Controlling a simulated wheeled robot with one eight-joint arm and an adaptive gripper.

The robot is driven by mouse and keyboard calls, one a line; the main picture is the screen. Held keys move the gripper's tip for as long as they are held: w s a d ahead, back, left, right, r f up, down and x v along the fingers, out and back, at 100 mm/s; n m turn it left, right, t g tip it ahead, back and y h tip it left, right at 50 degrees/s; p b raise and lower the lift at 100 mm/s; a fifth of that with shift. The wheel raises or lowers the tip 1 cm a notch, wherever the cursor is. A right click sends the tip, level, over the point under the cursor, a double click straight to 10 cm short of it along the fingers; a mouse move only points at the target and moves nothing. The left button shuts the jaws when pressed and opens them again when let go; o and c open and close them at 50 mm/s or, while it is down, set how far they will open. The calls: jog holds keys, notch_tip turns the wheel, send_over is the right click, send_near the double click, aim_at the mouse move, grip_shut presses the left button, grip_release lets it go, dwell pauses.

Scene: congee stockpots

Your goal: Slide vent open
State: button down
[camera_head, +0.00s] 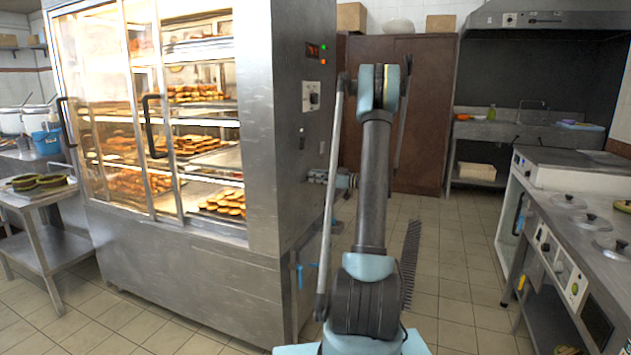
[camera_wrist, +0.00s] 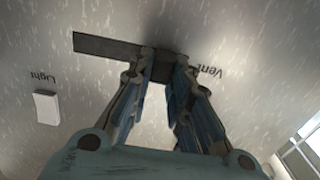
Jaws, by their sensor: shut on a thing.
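The vent (camera_wrist: 105,45) shows in the wrist view as a dark strip on a grey metal panel, with an upside-down "Vent" label beside it. My gripper (camera_wrist: 165,62) is at the strip's right end. Its two fingers are shut on a dark vent tab (camera_wrist: 160,73) between them; the fingers hide part of it. In the head view my gripper (camera_head: 318,177) is against the right side of the metal display cabinet (camera_head: 255,140). The vent cannot be made out there.
A white light switch (camera_wrist: 46,108) labelled "Light" is on the same panel. A control dial (camera_head: 313,96) is higher on the cabinet side. A stove counter (camera_head: 560,175) stands at the right.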

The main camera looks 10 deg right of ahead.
jog(key=w+d, duration=0.4)
jog(key=w, duration=0.3)
jog(key=shift+w+d, duration=0.2)
jog(key=shift+d, duration=0.1)
jog(key=c, duration=1.5)
grip_release()
jog(key=shift+w, duration=0.1)
jog(key=v, duration=1.2)
jog(key=shift+f, duration=0.1)
jog(key=shift+a, duration=0.1)
